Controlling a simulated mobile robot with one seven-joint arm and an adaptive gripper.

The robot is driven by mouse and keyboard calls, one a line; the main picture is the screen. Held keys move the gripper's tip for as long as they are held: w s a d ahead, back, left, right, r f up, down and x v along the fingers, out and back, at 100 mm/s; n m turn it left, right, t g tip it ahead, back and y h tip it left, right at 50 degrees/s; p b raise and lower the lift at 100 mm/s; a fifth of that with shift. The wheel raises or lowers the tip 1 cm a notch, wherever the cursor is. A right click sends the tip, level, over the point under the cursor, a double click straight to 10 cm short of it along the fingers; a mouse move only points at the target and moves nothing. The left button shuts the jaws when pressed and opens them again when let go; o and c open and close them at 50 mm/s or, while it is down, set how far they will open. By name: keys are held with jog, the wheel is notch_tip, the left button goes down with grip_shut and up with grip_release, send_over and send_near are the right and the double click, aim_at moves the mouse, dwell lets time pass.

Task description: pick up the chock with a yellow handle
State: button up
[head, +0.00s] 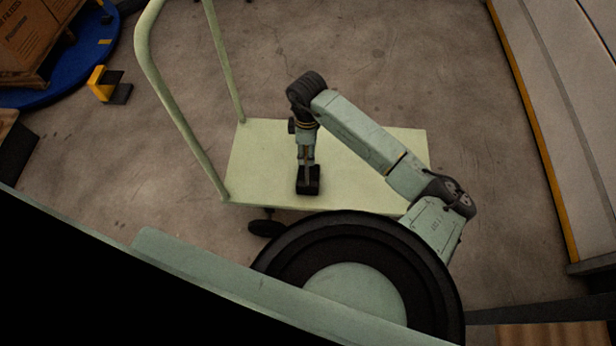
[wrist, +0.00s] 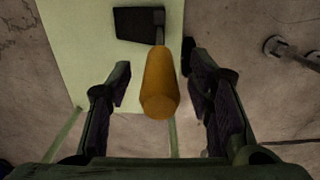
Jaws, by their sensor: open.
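The chock's dark block (wrist: 135,24) lies on the pale green cart deck at the top of the wrist view. Its yellow-orange handle (wrist: 160,85) points toward the camera, between the fingers. My gripper (wrist: 158,74) is open, with one finger on each side of the handle and a visible gap to each. In the head view my gripper (head: 308,176) points down over the near part of the deck. There the dark fingers and the dark chock merge, and I cannot tell the handle apart.
The cart deck (head: 380,180) is otherwise bare, with a tall tubular rail (head: 172,105) on its left. A yellow-and-black object (head: 99,84) stands on the floor at upper left, near a blue round platform (head: 86,55) with boxes (head: 28,35). A yellow-edged pale structure (head: 555,110) runs along the right.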

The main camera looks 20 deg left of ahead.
jog(key=shift+f, duration=0.25)
jog(key=shift+c, duration=0.4)
grip_shut()
jog(key=shift+r, duration=0.1)
